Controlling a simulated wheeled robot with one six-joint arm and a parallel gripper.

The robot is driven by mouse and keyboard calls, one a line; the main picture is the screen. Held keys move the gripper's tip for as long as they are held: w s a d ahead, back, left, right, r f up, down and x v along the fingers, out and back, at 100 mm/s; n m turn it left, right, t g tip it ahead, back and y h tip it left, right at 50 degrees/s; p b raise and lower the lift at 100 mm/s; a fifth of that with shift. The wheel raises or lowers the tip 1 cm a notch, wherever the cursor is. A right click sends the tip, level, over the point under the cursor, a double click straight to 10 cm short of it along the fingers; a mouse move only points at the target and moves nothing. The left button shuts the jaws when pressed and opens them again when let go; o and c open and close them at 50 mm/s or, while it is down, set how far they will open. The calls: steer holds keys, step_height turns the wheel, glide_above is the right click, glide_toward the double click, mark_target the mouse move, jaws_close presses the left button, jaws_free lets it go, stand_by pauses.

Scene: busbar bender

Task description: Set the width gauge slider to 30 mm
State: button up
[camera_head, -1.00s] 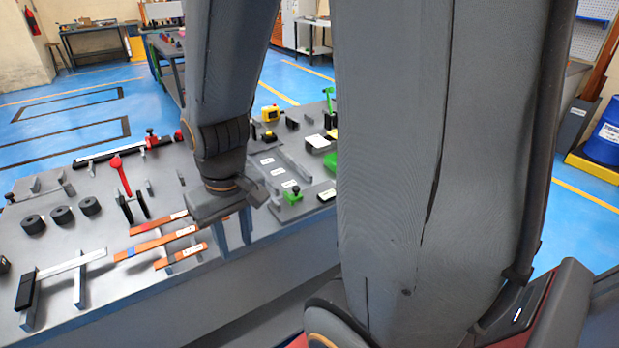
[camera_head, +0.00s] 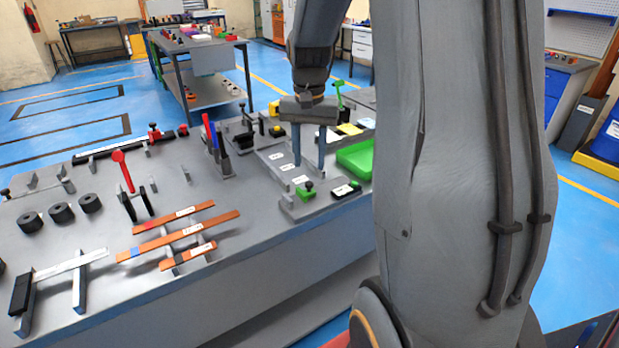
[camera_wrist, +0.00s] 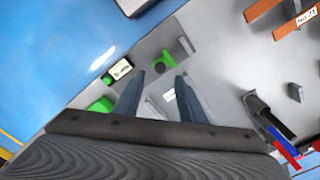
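A grey slab (camera_head: 326,204) with small white labels lies near the bench's front right. A green block with a black knob (camera_head: 305,191) sits at its front, probably the width gauge slider; the label text is too small to read. The block also shows in the wrist view (camera_wrist: 167,58). A dark block with a white label (camera_head: 346,190) sits right of it, also in the wrist view (camera_wrist: 121,69). My gripper (camera_head: 309,167) points down over the slab, behind the green block. Its fingers (camera_wrist: 160,74) are apart with nothing between them.
A green tray (camera_head: 356,158) stands right of the slab. Upright red and blue handles (camera_head: 210,138) stand to the left. Orange bars (camera_head: 180,232) lie on supports at front left. A rail with a red-ended part (camera_head: 154,133) lies at the back left.

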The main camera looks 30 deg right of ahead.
mark_target(309, 183)
steer(key=shift+f+p, duration=0.4)
steer(key=shift+f, duration=2.7)
steer(key=shift+a+r, duration=0.1)
steer(key=c, duration=0.9)
